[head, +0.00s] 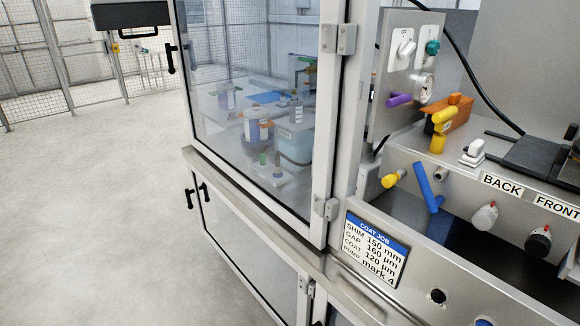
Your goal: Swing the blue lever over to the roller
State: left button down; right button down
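The blue lever (427,187) is on the metal machine at the right. It stands steeply, its top leaning slightly left, with a short blue piece at its lower end. It appears apart from the yellow knob (393,179) on its left. I cannot clearly make out the roller; a dark blue, shiny surface shows below and right of the lever. Neither of my grippers is in view.
A glass-doored cabinet (325,130) stands left of the lever. A COAT JOB sign (376,250) hangs below it. BACK (501,187) and FRONT (556,207) labels, white (485,217) and black (538,241) knobs lie right. Open floor (100,210) is at left.

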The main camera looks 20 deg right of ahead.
aim_at(433, 204)
jog(key=z, duration=1.35)
